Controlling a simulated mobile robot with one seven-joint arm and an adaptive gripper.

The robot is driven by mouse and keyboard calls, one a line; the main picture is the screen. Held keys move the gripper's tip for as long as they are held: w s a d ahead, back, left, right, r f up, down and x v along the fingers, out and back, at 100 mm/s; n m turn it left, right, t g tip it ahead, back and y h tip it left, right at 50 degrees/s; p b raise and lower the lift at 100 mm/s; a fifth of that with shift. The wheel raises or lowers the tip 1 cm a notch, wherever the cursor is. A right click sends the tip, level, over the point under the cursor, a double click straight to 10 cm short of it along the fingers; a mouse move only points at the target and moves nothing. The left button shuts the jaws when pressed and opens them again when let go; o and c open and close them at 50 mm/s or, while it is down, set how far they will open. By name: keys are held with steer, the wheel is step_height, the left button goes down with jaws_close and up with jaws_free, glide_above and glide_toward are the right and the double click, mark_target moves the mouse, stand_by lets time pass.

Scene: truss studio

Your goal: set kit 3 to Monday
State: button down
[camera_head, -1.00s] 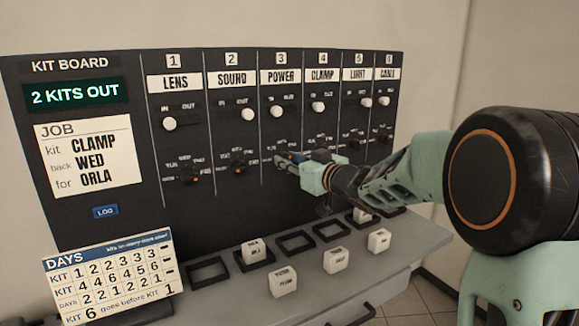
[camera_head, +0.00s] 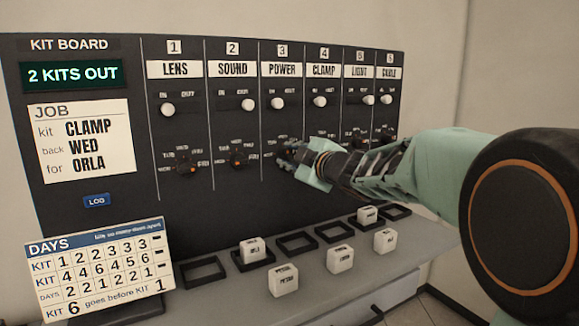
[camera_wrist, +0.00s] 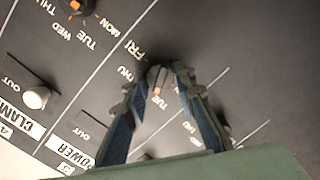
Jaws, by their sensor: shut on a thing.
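Kit 3 is the POWER column, with its name plate (camera_head: 281,69) and a white slide knob (camera_head: 278,103) at IN. Its day dial (camera_wrist: 158,76) is dark with an orange mark that appears to face the TUE label; the exact setting is hard to tell. My gripper (camera_head: 289,154) is at that dial, and in the wrist view its two fingers (camera_wrist: 160,80) are shut on the dial from both sides. The fingers hide part of the dial and some day labels. FRI, THU and TUE show around it; I cannot read MON there.
The neighbouring SOUND dial (camera_head: 237,158) and CLAMP dial (camera_wrist: 75,6) are close on either side. Below is a grey shelf (camera_head: 225,296) with square frames and several white blocks (camera_head: 283,280). A DAYS card (camera_head: 98,270) stands at the left. The display (camera_head: 70,76) reads 2 KITS OUT.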

steer(key=n+b, duration=0.6)
steer(key=b, duration=0.1)
steer(key=shift+f+n+t, duration=0.35)
steer(key=shift+n+t, duration=0.05)
steer(key=n+b, duration=0.3)
steer(key=shift+n+t+b, duration=0.3)
steer(key=shift+n, duration=0.1)
steer(key=shift+r+n+b, duration=0.15)
steer(key=shift+n+b, duration=0.45)
steer(key=shift+n, duration=0.1)
steer(key=shift+r, duration=0.1)
steer(key=c, duration=1.6)
jaws_free()
